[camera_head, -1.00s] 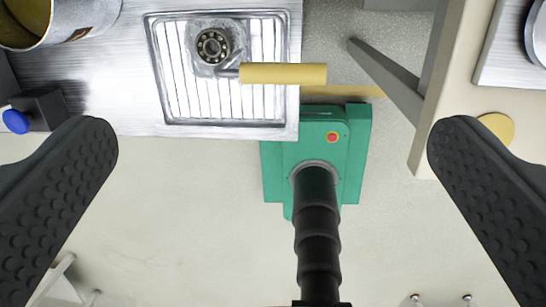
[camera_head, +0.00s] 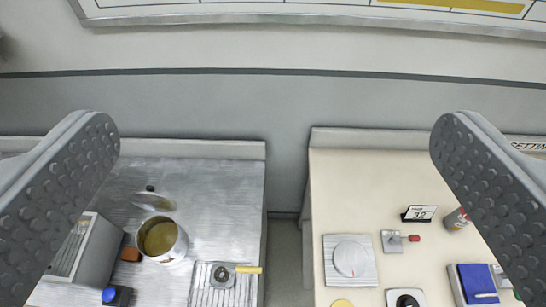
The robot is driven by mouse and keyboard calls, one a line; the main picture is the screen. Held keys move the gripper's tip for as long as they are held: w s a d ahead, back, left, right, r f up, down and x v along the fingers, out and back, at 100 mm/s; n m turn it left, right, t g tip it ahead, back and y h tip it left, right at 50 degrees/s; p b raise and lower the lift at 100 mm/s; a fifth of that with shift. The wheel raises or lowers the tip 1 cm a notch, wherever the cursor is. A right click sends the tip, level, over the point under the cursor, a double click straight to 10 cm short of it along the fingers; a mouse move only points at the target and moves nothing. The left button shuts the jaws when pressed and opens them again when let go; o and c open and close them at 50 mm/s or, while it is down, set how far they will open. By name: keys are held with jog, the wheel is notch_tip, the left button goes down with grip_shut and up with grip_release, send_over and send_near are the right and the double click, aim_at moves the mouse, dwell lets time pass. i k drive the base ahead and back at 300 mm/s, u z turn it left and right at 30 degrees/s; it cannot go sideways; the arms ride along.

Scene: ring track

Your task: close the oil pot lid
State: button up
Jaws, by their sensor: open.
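The oil pot (camera_head: 161,240) stands on the steel-topped table at the lower left, its mouth uncovered and yellowish oil showing inside. A grey round lid (camera_head: 153,202) with a small black knob is just behind the pot. I cannot tell whether it is hinged to the pot or lies apart. My gripper (camera_head: 275,125) is open and empty, its two dark studded fingers wide apart at the left and right of the view. The pot appears well beyond the fingers, between them and nearer the left one.
A ribbed tray with a yellow handle (camera_head: 248,269) lies right of the pot. A grey box (camera_head: 88,252) and a blue-buttoned switch (camera_head: 110,295) are to its left. A gap separates the steel table from the cream table (camera_head: 375,190), which holds several items. A wall stands behind.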

aim_at(148, 200)
jog(key=u, duration=0.95)
jog(key=k, duration=0.6)
jog(key=u, duration=0.1)
jog(key=i, duration=1.25)
jog(key=z, duration=0.35)
